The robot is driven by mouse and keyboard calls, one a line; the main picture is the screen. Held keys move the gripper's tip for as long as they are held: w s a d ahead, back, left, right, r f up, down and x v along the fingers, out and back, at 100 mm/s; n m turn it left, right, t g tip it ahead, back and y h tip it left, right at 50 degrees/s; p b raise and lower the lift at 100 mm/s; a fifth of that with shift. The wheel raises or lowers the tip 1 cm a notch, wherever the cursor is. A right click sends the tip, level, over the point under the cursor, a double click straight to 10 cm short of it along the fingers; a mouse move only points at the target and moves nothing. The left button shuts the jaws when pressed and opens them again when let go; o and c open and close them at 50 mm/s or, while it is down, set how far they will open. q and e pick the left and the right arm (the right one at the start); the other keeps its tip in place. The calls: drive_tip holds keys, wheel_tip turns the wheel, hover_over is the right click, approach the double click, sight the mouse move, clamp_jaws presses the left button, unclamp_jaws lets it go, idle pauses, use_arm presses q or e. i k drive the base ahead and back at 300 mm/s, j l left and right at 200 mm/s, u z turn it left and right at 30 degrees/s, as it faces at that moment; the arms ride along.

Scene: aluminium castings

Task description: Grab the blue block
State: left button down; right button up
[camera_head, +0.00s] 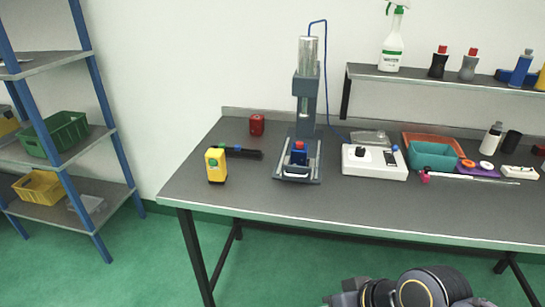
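A small blue block (299,154) sits on the base of the bench press (306,100), under its ram. A small red part shows at the top of the block. The press stands upright on the grey workbench (250,195), left of its middle. Neither of my grippers shows in the head view. Only dark, rounded links of one of my arms show at the bottom edge, in front of the bench and well away from the block.
A yellow device (216,165) and a red container (257,125) stand left of the press. A white control box (374,162), a teal bin (432,156) and small tools lie to its right. A wall shelf (440,80) holds bottles. The bench's front strip is mostly clear.

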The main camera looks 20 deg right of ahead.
sight(298, 156)
drive_tip(key=i+j+z, duration=0.3)
drive_tip(key=i, duration=0.3)
drive_tip(key=i+j+z, duration=0.3)
drive_tip(key=i, duration=0.3)
drive_tip(key=j, duration=0.1)
